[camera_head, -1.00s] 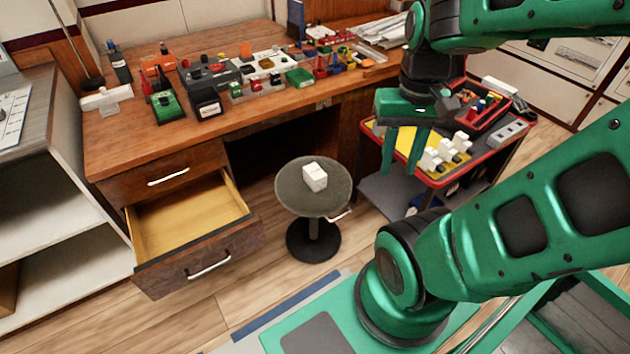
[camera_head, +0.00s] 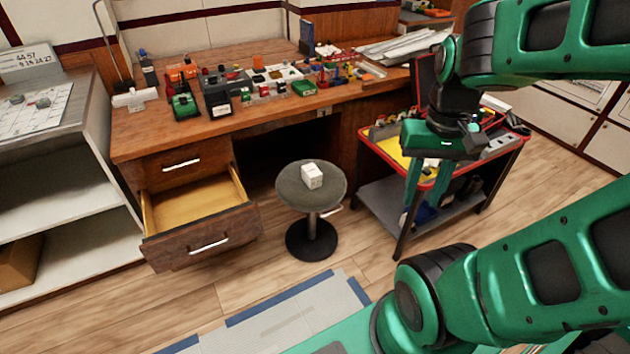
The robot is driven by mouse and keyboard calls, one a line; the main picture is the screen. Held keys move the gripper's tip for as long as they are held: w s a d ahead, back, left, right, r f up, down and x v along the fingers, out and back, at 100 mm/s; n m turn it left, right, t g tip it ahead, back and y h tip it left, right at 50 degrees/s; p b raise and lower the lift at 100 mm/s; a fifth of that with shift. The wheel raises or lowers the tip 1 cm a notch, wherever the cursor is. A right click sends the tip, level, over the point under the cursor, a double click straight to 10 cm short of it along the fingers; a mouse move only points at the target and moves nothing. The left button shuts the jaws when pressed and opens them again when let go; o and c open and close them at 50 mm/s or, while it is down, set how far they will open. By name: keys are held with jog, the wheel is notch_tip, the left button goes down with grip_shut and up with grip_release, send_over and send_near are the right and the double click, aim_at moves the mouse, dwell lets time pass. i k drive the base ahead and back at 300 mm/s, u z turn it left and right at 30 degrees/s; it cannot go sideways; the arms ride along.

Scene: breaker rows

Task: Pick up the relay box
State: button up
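A small white box (camera_head: 312,176) lies on the round grey seat of a stool (camera_head: 290,190) in the middle of the floor. It may be the relay box; I cannot read any label on it. My gripper (camera_head: 425,203) hangs to the right of the stool, in front of the small cart in the picture. Its two green fingers point down and stand apart, with nothing seen between them. The gripper is well clear of the white box.
A wooden desk (camera_head: 270,112) behind the stool carries several breakers and parts. Its lower drawer (camera_head: 205,212) stands open left of the stool. A red-rimmed cart (camera_head: 396,165) is at right, partly hidden by my arm. A shelf unit (camera_head: 60,190) stands at left.

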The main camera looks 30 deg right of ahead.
aim_at(312, 176)
jog(key=z, duration=0.2)
jog(key=i, duration=1.4)
jog(key=u, duration=0.15)
